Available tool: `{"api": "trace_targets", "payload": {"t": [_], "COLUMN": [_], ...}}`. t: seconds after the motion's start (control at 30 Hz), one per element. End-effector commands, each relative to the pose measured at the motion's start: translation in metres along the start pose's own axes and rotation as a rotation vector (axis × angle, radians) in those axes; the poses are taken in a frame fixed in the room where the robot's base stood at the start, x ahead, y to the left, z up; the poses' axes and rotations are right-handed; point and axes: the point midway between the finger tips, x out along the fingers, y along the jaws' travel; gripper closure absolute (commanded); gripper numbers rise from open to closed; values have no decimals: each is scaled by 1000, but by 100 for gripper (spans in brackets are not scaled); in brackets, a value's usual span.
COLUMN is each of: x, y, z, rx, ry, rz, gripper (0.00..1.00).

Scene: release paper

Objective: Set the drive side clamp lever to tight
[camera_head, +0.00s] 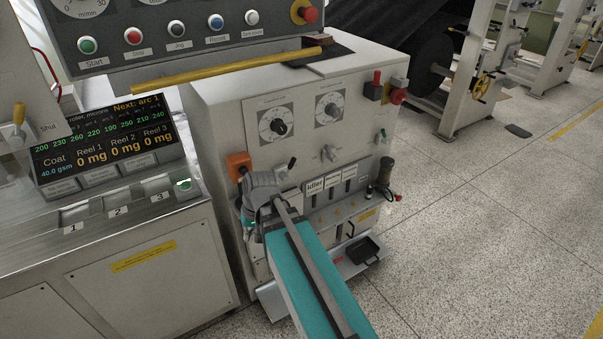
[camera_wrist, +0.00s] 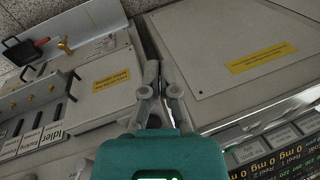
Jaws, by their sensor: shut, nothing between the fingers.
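I cannot tell for certain which handle is the drive side clamp lever. In the head view a small black-tipped lever (camera_head: 291,163) stands on the cabinet front just above my wrist, and a grey winged handle (camera_head: 329,153) sits to its right below the dials. No tight marking is readable. My gripper (camera_wrist: 151,68) is shut and empty in the wrist view, its fingers together over the dark gap between the cabinet and the console. In the head view my arm hides the fingers. No clamp lever is clearly at the fingertips.
A yellow bar (camera_head: 215,70) crosses above. Open floor lies right.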

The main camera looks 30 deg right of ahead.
Motion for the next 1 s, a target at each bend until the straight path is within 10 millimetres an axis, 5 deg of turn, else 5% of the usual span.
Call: {"api": "trace_targets", "payload": {"t": [0.4, 1.0], "x": [32, 27], "y": [32, 111], "z": [-53, -124], "rx": [218, 501], "ry": [72, 207], "rz": [-338, -827], "gripper": [100, 100]}}
